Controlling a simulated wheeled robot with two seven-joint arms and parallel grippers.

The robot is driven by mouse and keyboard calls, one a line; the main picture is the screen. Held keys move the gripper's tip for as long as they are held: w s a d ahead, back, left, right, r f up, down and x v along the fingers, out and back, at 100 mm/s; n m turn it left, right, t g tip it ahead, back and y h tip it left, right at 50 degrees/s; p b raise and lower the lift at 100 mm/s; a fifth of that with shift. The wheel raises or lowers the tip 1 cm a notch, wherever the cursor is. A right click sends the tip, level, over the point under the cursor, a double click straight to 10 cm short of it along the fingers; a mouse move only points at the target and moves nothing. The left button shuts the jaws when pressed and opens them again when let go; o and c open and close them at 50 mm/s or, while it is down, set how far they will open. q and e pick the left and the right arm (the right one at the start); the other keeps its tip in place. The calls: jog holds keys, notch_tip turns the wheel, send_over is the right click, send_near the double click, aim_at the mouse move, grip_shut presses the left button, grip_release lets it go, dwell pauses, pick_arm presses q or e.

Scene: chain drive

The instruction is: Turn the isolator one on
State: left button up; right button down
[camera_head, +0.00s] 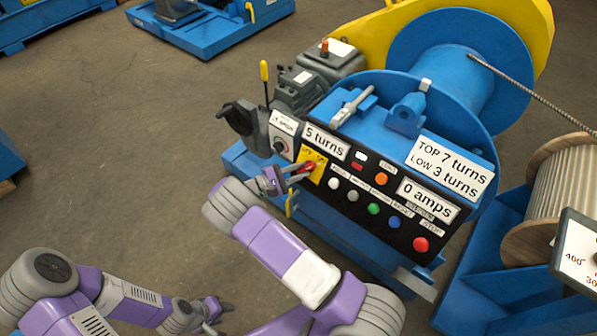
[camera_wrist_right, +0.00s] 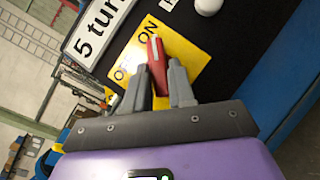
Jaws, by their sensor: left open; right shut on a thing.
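The isolator is a red handle (camera_head: 307,167) on a yellow plate (camera_head: 318,160) at the left end of the black control panel. In the right wrist view the red handle (camera_wrist_right: 157,62) lies between the two grey fingers, its far end close to the ON label (camera_wrist_right: 149,28). The OFF label (camera_wrist_right: 122,73) is partly hidden. My right gripper (camera_head: 291,175) is shut on the red handle; its fingers (camera_wrist_right: 161,85) also show in the right wrist view. My left gripper (camera_head: 221,311) is open and empty, low at the bottom left, away from the panel.
The panel (camera_head: 372,212) carries several coloured buttons and displays reading 5 turns and 0 amps. A blue winch drum (camera_head: 455,62) stands behind it. A yellow-knobbed lever (camera_head: 265,75) and grey machinery (camera_head: 290,92) rise to the left. The floor (camera_head: 110,130) at left is clear.

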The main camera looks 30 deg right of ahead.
jog(key=shift+w, duration=0.1)
jog(key=c, duration=1)
grip_release()
jog(key=shift+c, duration=0.2)
jog(key=a+p, duration=0.1)
jog(key=a, duration=0.6)
jog(key=shift+a, duration=0.3)
jog(key=shift+w, duration=0.1)
